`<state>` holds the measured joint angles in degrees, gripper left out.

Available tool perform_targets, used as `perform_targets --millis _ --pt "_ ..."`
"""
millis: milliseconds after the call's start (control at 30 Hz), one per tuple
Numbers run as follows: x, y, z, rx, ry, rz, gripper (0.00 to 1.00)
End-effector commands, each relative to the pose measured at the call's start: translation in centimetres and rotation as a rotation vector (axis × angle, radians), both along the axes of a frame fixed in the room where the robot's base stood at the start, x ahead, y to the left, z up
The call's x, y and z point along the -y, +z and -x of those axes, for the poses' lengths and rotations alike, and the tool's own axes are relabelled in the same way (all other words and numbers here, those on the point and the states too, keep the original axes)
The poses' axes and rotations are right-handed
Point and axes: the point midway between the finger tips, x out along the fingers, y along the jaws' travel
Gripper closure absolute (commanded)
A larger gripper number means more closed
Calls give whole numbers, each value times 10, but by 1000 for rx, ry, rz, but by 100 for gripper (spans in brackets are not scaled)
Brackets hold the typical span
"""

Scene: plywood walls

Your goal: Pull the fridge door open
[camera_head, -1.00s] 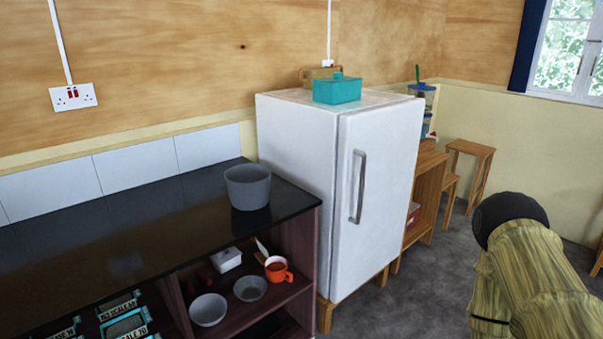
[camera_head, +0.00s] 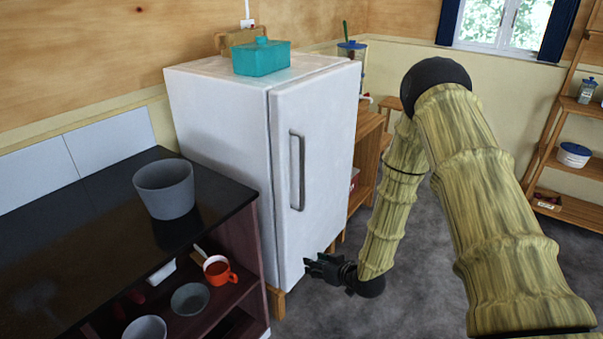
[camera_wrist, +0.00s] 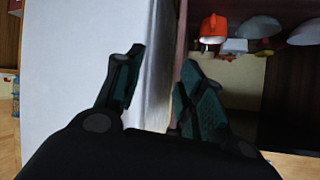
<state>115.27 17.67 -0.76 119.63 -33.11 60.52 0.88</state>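The white fridge (camera_head: 225,150) stands beside the dark counter, and its door (camera_head: 335,130) looks shut. A grey vertical handle (camera_head: 297,172) is on the door's left part. My gripper (camera_head: 308,268) is low in front of the door's lower part, below the handle and apart from it. In the wrist view my gripper (camera_wrist: 155,80) has its two fingers spread with nothing between them. The fridge door (camera_wrist: 75,60) fills the left of that view, sideways. The handle is not clear in the wrist view.
The dark counter (camera_head: 75,225) with a grey pot (camera_head: 165,188) is at the left. Its shelf holds an orange mug (camera_head: 219,270) and bowls. A teal box (camera_head: 261,58) sits on the fridge. A wooden shelf unit (camera_head: 550,165) is at the right. Grey floor between is clear.

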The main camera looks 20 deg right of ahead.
Motion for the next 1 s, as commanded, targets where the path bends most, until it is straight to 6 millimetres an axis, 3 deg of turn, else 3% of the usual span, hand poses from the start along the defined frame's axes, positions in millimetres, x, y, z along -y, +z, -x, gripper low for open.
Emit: perform_targets --millis 33,100,200,333,500,667,1000 --pt "13 35 -33 105 13 -13 61" --pt "27 77 -66 232 43 -27 61" --pt "44 130 -98 379 79 -39 61" --pt "59 175 -119 500 113 -45 61" --pt "65 194 -129 553 132 -47 61" --pt "58 196 -143 556 132 -46 61" --pt "33 195 -192 552 131 -46 61"
